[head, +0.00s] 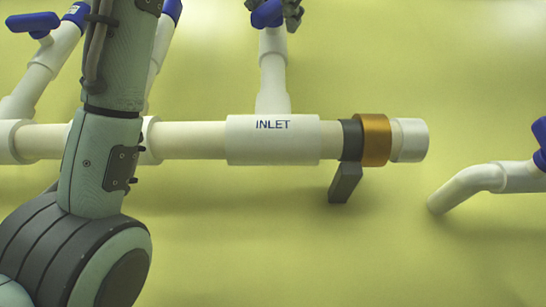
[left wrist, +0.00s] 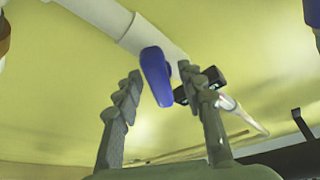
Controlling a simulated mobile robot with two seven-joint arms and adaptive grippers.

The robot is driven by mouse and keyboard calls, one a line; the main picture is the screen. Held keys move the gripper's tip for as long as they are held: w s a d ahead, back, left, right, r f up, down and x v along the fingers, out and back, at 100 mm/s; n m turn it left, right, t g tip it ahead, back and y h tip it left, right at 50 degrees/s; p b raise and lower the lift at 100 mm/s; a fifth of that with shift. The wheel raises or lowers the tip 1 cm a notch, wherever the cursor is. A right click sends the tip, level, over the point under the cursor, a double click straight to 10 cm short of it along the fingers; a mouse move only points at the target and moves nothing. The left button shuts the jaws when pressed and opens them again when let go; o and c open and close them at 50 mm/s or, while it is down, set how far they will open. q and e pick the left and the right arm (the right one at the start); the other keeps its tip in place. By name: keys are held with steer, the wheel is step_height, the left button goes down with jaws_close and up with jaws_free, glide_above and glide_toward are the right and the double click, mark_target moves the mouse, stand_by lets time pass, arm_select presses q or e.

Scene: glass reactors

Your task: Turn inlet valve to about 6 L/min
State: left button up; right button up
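The inlet valve's blue handle (head: 267,13) is at the top of the head view, on the white pipe rising from the tee marked INLET (head: 272,126). My left gripper (head: 291,12) is partly cut off by the top edge there, close by the handle's right side. In the left wrist view the blue handle (left wrist: 156,76) shows between the two spread fingertips of my left gripper (left wrist: 159,72), with a gap on each side. The gripper is open and holds nothing. No flow reading can be made out. My right gripper is not in view.
Other blue valve handles stand at the upper left (head: 33,23) and right edge (head: 541,133). The horizontal pipe (head: 190,140) ends in a brass ring (head: 375,140) and a white cap (head: 409,140). My arm hides part of the left piping. A dark part (left wrist: 203,84) shows behind the right finger.

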arm_select(q)
jaws_close()
steer(key=m+g+h, duration=0.1)
steer(key=m, duration=0.2)
steer(key=shift+a+r, duration=0.1)
steer(key=shift+m+h, duration=0.3)
steer(key=shift+m, duration=0.3)
jaws_free()
